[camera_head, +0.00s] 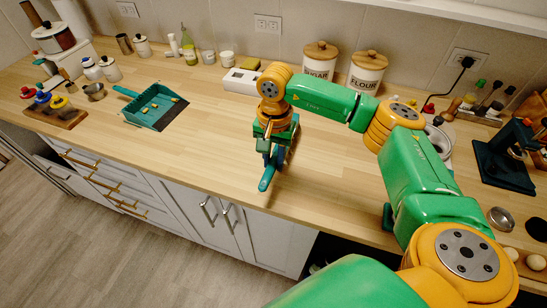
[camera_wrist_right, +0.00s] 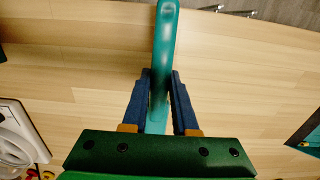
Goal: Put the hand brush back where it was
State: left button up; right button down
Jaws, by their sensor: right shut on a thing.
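The teal hand brush (camera_head: 266,179) is held by its handle in my right gripper (camera_head: 273,158), just above the wooden counter near its front edge. The handle points toward the front edge; the bristle end is hidden behind the gripper. In the right wrist view the handle (camera_wrist_right: 165,45) runs between the two blue fingers of my right gripper (camera_wrist_right: 160,80). A teal dustpan (camera_head: 150,103) with small yellowish bits lies on the counter to the left; its edge shows in the wrist view (camera_wrist_right: 307,138). My left gripper is not in view.
The wooden counter (camera_head: 215,150) is clear between the dustpan and my right gripper. A white scale (camera_head: 240,81), the sugar canister (camera_head: 320,60) and the flour canister (camera_head: 367,72) stand at the back. A dark coffee device (camera_head: 503,160) stands at the right.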

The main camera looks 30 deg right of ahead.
jog(key=shift+w+a+f, duration=0.1)
jog(key=shift+f, duration=0.35)
jog(key=shift+w+f, duration=0.1)
jog(key=shift+f, duration=0.35)
jog(key=shift+s+f+b, duration=0.35)
jog(key=shift+f+b, duration=0.1)
jog(key=shift+b, duration=0.3)
jog(key=c, duration=0.9)
grip_release()
jog(key=shift+o, duration=1.1)
jog(key=shift+w, duration=0.35)
notch_tip(320, 180, up, 2)
jog(key=shift+s+r+p, duration=0.1)
jog(key=shift+p, duration=0.65)
notch_tip(320, 180, up, 4)
jog(key=shift+b, duration=1.15)
jog(key=r, duration=0.6)
jog(key=shift+w+d+b, duration=0.2)
jog(key=shift+b, duration=0.1)
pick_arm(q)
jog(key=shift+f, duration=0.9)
pick_arm(e)
jog(key=shift+r, duration=0.55)
